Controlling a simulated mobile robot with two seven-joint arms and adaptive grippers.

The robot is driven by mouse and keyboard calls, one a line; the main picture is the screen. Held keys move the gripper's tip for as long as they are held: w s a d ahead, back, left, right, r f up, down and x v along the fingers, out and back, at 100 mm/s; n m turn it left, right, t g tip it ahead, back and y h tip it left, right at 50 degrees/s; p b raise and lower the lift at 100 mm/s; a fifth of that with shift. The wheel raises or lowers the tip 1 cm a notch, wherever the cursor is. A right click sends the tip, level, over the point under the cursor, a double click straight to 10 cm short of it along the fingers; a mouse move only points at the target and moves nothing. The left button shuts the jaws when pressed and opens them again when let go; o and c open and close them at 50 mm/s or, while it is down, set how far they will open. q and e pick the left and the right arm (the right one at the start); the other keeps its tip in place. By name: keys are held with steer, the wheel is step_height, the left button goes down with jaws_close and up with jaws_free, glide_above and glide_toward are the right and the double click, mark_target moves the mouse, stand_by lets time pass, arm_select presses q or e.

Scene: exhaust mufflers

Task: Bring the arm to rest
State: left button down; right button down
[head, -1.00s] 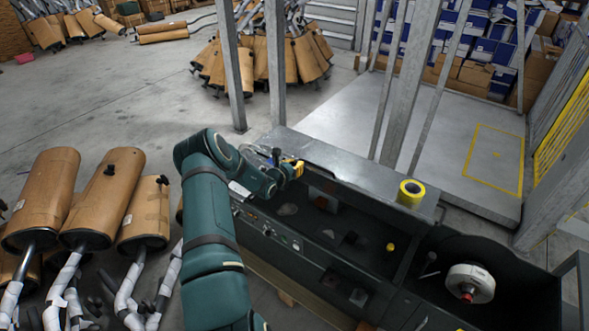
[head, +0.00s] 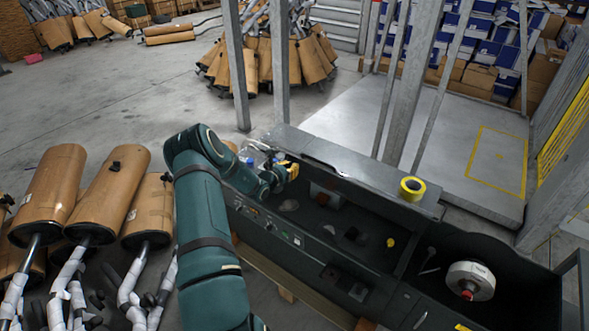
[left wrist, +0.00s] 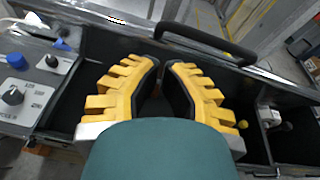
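My left arm (head: 208,225) comes in from the lower left in the head view, with its dark green forearm raised and bent. My left gripper (head: 291,171), with yellow fingers, hangs over the back left part of the dark metal workbench (head: 350,172). In the left wrist view the two yellow, black-padded fingers of the gripper (left wrist: 163,62) come close together at their tips. Nothing shows held between them. Dark bench interior lies behind them, apart from the fingers as far as I can tell. My right gripper is in neither view.
A yellow tape roll (head: 412,188) sits on the bench's back ledge. A white reel (head: 470,281) lies in the right bin. Knobs (left wrist: 13,96) and a black handle (left wrist: 205,40) show close to the gripper. Brown mufflers (head: 105,195) stand at left. Grey posts (head: 238,65) rise behind.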

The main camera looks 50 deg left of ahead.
arm_select(q)
steer(key=s+r, duration=0.4)
steer(key=r, duration=0.1)
steer(key=shift+s+d+r, duration=0.25)
steer(key=shift+s+d, duration=0.05)
steer(key=shift+d, duration=0.15)
steer(key=d+f+m+g+h+b, duration=0.1)
steer(key=d+f+m+g+h, duration=0.3)
steer(key=d, duration=0.6)
steer(key=d+f+m+g+h+b, duration=0.1)
steer(key=d+f+m+h, duration=0.3)
steer(key=d, duration=0.7)
steer(key=d+f+m+g+h+b, duration=0.1)
steer(key=d+f+m+g+h, duration=0.15)
steer(key=d+f+m, duration=0.55)
steer(key=s+d+f+m+g+y+b, duration=0.1)
steer(key=s+d+m, duration=0.3)
steer(key=d+m, duration=0.3)
steer(key=s+d+f+m+g+b, duration=0.1)
steer(key=s+d+m+g+b, duration=0.1)
steer(key=s+d+m, duration=0.3)
steer(key=s+d+f+m+g+y+b, duration=0.1)
steer(key=s+d+m, duration=0.4)
steer(key=d+m, duration=0.5)
steer(key=shift+s+d+m+g+y+b, duration=0.3)
steer(key=shift+d+g, duration=0.25)
steer(key=shift+d, duration=0.25)
